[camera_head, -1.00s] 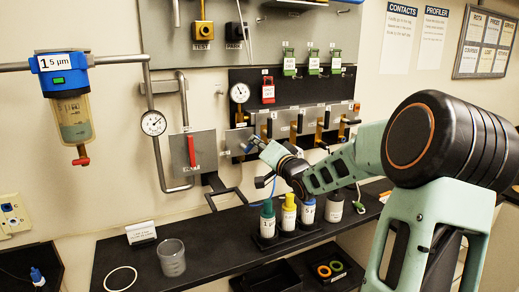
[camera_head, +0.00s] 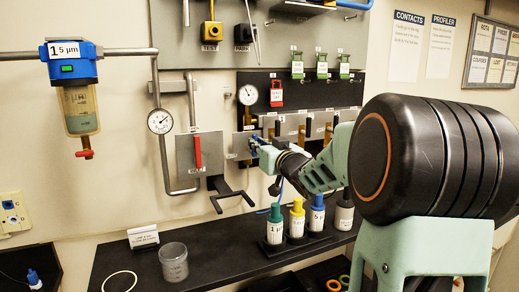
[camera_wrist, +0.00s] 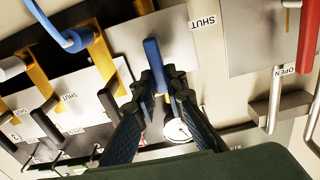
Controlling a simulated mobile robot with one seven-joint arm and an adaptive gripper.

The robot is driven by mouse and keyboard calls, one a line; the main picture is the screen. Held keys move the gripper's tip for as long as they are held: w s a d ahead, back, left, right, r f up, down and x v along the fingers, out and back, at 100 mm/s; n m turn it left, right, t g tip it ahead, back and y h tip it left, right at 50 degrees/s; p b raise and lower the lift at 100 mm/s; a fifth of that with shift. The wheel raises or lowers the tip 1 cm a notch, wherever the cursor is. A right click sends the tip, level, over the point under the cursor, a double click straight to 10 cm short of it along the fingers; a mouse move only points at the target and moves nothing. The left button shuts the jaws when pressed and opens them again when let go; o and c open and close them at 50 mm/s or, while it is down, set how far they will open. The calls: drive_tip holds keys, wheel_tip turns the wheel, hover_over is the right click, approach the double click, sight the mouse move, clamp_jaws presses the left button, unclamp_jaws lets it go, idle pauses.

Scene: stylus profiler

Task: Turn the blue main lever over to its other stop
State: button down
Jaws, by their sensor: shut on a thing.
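The blue main lever (camera_wrist: 153,60) stands nearly upright in the wrist view, in front of a grey plate (camera_wrist: 178,45). A SHUT label is at that plate's right edge. My gripper (camera_wrist: 163,88) is shut on the lever's lower end in this view, with one dark finger on each side. In the head view my gripper (camera_head: 262,146) is at the left end of the valve row, against the wall panel. Only a small blue part shows there, and my gripper and wrist hide most of the lever.
A red lever (camera_head: 197,151) on its own plate is left of my gripper, above a black bracket (camera_head: 232,194). Black-handled valves (camera_head: 307,128) stand close on the right. Capped bottles (camera_head: 297,219) stand on the shelf below. A gauge (camera_wrist: 177,130) is behind my fingers.

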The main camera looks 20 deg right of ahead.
drive_tip(key=shift+a+n, duration=0.1)
drive_tip(key=shift+n, duration=0.2)
drive_tip(key=c, duration=2)
unclamp_jaws()
drive_tip(key=shift+o, duration=0.2)
drive_tip(key=shift+s, duration=0.1)
drive_tip(key=s, duration=1.2)
drive_tip(key=shift+d, duration=0.2)
